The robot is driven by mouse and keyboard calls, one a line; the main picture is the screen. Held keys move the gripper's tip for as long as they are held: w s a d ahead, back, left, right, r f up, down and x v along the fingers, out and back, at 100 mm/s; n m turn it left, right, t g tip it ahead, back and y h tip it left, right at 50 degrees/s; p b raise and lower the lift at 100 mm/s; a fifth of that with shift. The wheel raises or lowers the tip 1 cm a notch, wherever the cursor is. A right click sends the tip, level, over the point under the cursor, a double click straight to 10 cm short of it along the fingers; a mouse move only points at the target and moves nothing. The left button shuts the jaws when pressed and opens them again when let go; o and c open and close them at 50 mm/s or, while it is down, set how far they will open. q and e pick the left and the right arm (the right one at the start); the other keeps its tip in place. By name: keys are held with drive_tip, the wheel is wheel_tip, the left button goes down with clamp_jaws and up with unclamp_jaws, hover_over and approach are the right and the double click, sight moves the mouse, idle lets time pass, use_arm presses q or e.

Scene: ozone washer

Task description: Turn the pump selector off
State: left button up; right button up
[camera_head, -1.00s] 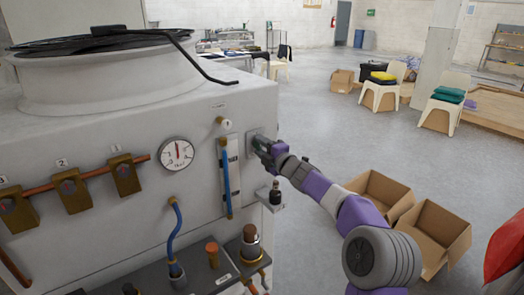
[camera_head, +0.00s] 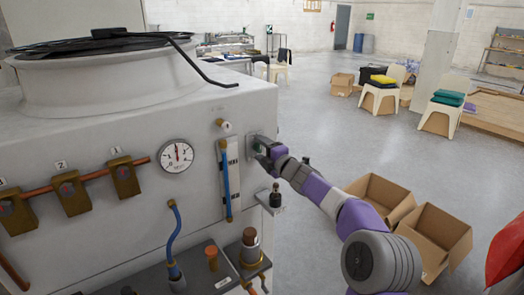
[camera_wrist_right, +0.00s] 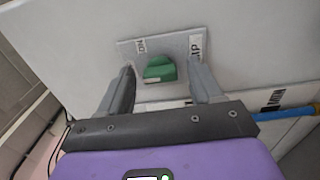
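The pump selector is a green knob (camera_wrist_right: 159,69) on a pale square plate (camera_wrist_right: 182,42) fixed to the machine's side, seen in the right wrist view. The plate carries labels at two corners, too small and slanted to read surely. My right gripper (camera_wrist_right: 165,82) is open, with one finger on each side of the knob and a visible gap to it, wider on the right. In the head view the right gripper (camera_head: 266,155) is at the machine's right side face, and the plate (camera_head: 258,142) shows partly behind it. My left gripper is not in view.
The white machine (camera_head: 120,120) fills the left, with a dial gauge (camera_head: 176,156), brass valves and a blue tube (camera_head: 225,167). A small dark fitting (camera_head: 275,196) juts out below my right gripper. Open cardboard boxes (camera_head: 435,235) stand on the floor at right.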

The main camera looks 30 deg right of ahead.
drive_tip(key=s, duration=0.7)
drive_tip(key=shift+s+d, duration=0.3)
idle(0.5)
